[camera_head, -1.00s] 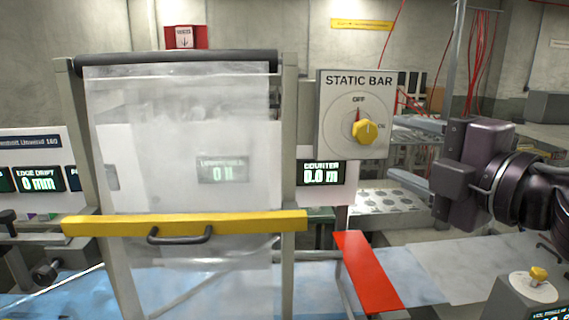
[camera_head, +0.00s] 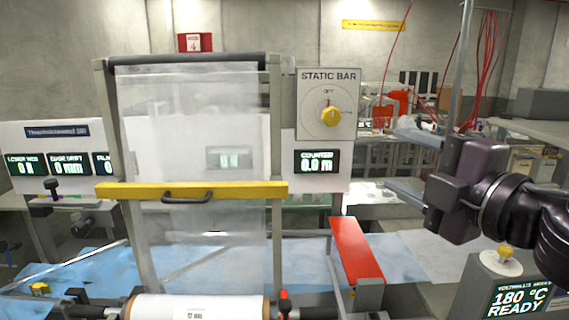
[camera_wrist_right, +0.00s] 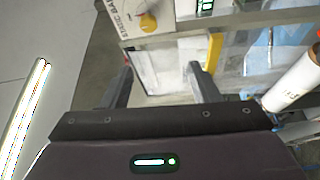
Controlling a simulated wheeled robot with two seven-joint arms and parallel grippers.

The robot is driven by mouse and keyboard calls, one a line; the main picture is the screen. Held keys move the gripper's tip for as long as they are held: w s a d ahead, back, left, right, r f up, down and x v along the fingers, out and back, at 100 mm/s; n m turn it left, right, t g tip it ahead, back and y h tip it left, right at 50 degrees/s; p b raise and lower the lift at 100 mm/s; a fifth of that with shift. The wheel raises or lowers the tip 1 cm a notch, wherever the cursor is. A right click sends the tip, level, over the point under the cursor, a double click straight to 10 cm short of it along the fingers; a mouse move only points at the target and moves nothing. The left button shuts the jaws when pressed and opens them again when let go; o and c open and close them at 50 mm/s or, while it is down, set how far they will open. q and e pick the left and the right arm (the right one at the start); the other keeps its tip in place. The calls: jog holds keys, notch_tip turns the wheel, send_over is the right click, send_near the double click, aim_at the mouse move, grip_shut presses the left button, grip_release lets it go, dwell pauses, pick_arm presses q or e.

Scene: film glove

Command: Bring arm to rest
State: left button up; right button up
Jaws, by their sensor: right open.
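My right gripper (camera_head: 406,160) is at the right in the head view, raised beside the static bar panel (camera_head: 327,86) and apart from it. Its two fingers point left and are spread with nothing between them. In the right wrist view, the open right gripper (camera_wrist_right: 160,80) also shows empty. The yellow knob (camera_head: 331,116) on the panel has its red pointer near OFF. My left gripper is in neither view.
A clear film sheet (camera_head: 190,120) hangs in a frame with a yellow bar (camera_head: 190,191). A white roll (camera_head: 198,307) lies below.

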notch_tip(320, 180, down, 27)
jog(key=w+d+m+g+h, duration=0.1)
jog(key=w+m+g+h, duration=0.15)
jog(key=m+h, duration=0.8)
jog(key=s+d+f+m+g+y, duration=0.25)
jog(key=s+f+m+g, duration=0.8)
jog(key=s+f, duration=0.85)
notch_tip(320, 180, down, 37)
jog(key=n+g+b, duration=0.1)
jog(key=b, duration=0.5)
pick_arm(q)
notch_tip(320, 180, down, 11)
jog(key=b, duration=0.5)
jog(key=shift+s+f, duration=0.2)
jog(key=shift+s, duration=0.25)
pick_arm(e)
jog(key=s+d+f+g, duration=0.1)
jog(key=s+d+f, duration=0.2)
jog(key=s+f, duration=1.7)
notch_tip(320, 180, down, 4)
jog(key=shift+s+d+r, duration=0.15)
